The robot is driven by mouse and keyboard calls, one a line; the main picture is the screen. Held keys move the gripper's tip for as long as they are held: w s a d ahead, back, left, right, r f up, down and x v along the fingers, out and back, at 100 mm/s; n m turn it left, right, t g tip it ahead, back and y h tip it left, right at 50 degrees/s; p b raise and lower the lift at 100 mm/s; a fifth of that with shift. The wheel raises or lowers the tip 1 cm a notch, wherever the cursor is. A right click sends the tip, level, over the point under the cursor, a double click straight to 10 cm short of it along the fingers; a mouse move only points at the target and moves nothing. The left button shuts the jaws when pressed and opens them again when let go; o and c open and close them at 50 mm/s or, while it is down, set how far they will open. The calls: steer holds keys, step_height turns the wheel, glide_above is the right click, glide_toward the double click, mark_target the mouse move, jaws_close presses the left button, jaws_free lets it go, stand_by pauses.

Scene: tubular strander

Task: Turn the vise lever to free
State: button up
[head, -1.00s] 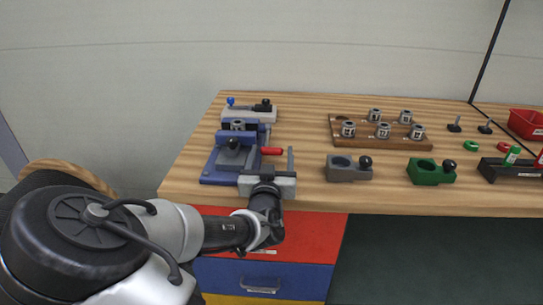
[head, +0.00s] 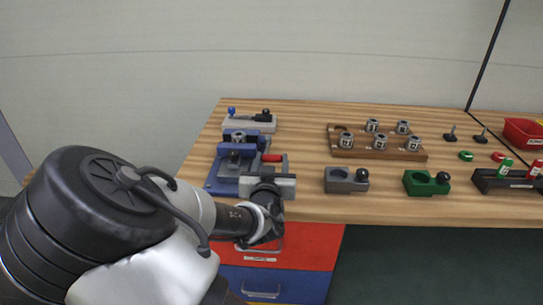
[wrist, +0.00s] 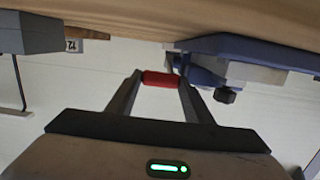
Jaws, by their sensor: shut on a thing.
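The blue vise (head: 222,178) stands near the left end of the wooden bench. Its red lever handle (head: 272,157) is on the vise's right side and lies roughly level, pointing right. My gripper (head: 270,164) reaches in from the front of the bench, and its grey body hides part of the vise's front right. In the wrist view, the red handle (wrist: 161,79) sits between the tips of my gripper (wrist: 160,80), with one finger at each end of it. The blue vise base (wrist: 250,48) also shows in the wrist view, just beyond and to the right.
A grey holder (head: 346,181) and a green holder (head: 427,184), each with a black knob, stand along the front edge to the right. A wooden rack (head: 340,153) of metal parts is behind them. A grey fixture (head: 247,123) with blue and black knobs stands behind the vise.

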steer(key=w+r+g+p, duration=0.1)
steer(key=r+p, duration=0.1)
steer(key=p, duration=0.1)
steer(key=r+g+p, duration=0.2)
steer(key=p, duration=0.2)
steer(key=w+r+g+p, duration=0.1)
steer(key=r+g+p, duration=0.1)
steer(key=r+p, duration=0.1)
steer(key=shift+w+d+r+p, duration=0.1)
steer(key=shift+w+p, duration=0.2)
steer(key=shift+p, duration=0.4)
steer(key=shift+w+r+g+p, duration=0.25)
steer(key=shift+g+p, duration=0.15)
steer(key=shift+g, duration=0.1)
steer(key=shift+w+r, duration=0.1)
steer(key=shift+w, duration=0.1)
steer(key=shift+w+r+p, duration=0.75)
steer(key=shift+w+r, duration=0.3)
steer(key=shift+w, duration=0.2)
steer(key=o, duration=1.5)
steer(key=shift+f, duration=0.1)
steer(key=shift+s, duration=0.15)
